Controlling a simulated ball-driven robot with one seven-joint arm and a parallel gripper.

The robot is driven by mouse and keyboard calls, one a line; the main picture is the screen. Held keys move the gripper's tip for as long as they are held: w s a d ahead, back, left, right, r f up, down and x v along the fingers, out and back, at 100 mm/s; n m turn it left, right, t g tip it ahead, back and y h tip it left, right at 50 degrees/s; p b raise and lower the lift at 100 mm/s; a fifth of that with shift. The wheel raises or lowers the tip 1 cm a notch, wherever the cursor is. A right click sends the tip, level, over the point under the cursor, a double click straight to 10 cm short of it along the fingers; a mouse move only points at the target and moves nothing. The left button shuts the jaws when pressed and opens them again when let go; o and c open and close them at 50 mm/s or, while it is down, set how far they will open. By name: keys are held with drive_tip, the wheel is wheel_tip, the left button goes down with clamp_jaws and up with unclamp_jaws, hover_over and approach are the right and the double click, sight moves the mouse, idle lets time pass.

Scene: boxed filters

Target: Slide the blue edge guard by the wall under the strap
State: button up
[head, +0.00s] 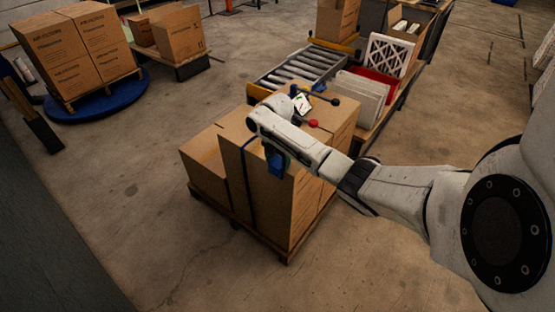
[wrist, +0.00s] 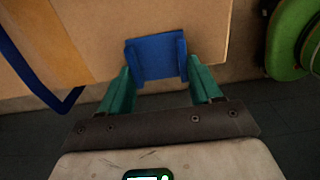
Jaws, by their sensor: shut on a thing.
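The blue edge guard (wrist: 155,57) sits between the teal fingers of my gripper (wrist: 161,78) in the wrist view, one finger at each side. My gripper is shut on it. In the head view the guard (head: 275,163) shows below my gripper (head: 273,150), at the upper front of the tall carton. In the wrist view it lies against or just over the cardboard; I cannot tell if it touches. The dark blue strap (head: 248,188) runs down the carton face left of the guard. In the wrist view the strap (wrist: 30,77) bows into a loose loop, apart from the guard.
The cartons (head: 290,215) stand on a wooden pallet (head: 287,257). A device with a red knob (head: 313,123) is behind my wrist. A roller conveyor (head: 305,66) and pleated filter (head: 389,54) are beyond. A green rounded object (wrist: 291,40) is right of my gripper.

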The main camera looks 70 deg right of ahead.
sight(252, 152)
drive_tip(key=shift+c, duration=1.1)
drive_tip(key=shift+w+d+f+b, duration=0.1)
drive_tip(key=shift+w+d+b, duration=0.05)
drive_tip(key=shift+w+b, duration=0.25)
drive_tip(key=shift+w+d+b, duration=0.25)
drive_tip(key=shift+w+b, duration=0.75)
drive_tip(key=shift+w+d+b, duration=0.2)
drive_tip(key=shift+w+b, duration=0.75)
drive_tip(key=shift+w+d+b, duration=0.1)
drive_tip(key=shift+w+b, duration=0.4)
drive_tip(key=shift+w, duration=0.05)
drive_tip(key=shift+w, duration=0.15)
drive_tip(key=shift+w+d+b, duration=0.2)
drive_tip(key=shift+w+b, duration=0.65)
drive_tip(key=shift+b, duration=0.35)
drive_tip(key=shift+w+d+b, duration=0.25)
drive_tip(key=shift+w+b, duration=0.6)
drive_tip(key=shift+b, duration=0.45)
drive_tip(key=shift+w+d+b, duration=0.2)
drive_tip(key=shift+w+b, duration=0.65)
drive_tip(key=shift+b, duration=0.45)
drive_tip(key=shift+w, duration=0.25)
